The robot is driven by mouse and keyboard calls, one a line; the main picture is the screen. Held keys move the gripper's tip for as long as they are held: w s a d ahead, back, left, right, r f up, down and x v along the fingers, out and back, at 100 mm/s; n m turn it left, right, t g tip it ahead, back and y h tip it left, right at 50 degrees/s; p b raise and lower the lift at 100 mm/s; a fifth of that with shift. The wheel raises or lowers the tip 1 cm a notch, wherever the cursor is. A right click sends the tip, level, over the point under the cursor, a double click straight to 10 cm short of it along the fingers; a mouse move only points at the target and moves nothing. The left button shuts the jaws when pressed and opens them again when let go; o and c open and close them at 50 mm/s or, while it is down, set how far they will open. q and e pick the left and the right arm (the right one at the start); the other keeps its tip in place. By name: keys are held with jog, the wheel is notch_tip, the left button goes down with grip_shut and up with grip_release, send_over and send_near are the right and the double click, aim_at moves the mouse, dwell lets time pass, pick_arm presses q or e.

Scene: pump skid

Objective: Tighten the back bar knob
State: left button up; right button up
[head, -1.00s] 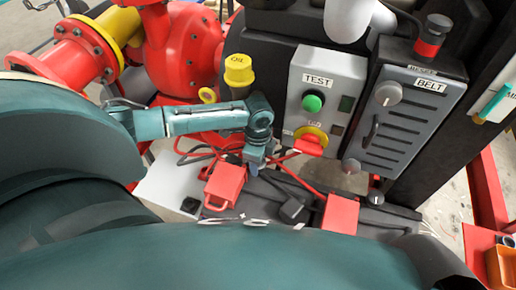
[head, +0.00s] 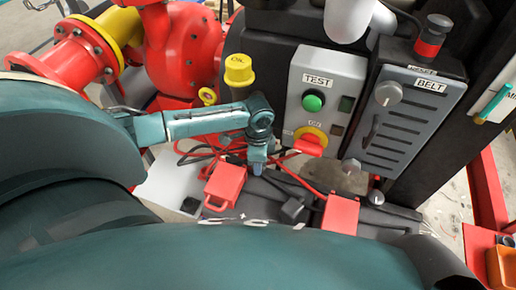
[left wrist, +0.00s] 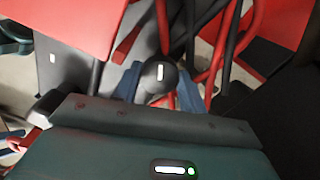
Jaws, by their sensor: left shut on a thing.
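My left gripper (head: 257,167) points down at the black battery-like unit, between two red clamp blocks. In the left wrist view its blue fingers are on either side of a round dark knob (left wrist: 159,78) with a white line on top, and they are shut on it. In the head view that knob is hidden by the fingers. A second dark knob with a white mark (head: 376,197) stands at the right on the same black unit. The frames do not show how tight the held knob is. My right gripper is not in view.
Red clamps (head: 225,184) and (head: 341,213) with red and black cables surround my left gripper. The TEST box (head: 323,95) and BELT panel (head: 411,110) rise behind and to the right. A yellow OIL cap (head: 239,70) stands behind my left wrist.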

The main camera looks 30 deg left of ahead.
pick_arm(q)
jog(key=n, duration=0.6)
jog(key=shift+n, duration=0.3)
jog(key=n, duration=0.5)
jog(key=shift+d, duration=0.1)
jog(key=shift+n, duration=0.4)
jog(key=o, duration=1)
notch_tip(320, 180, up, 8)
jog(key=shift+f, duration=0.2)
jog(key=shift+s+f, duration=0.1)
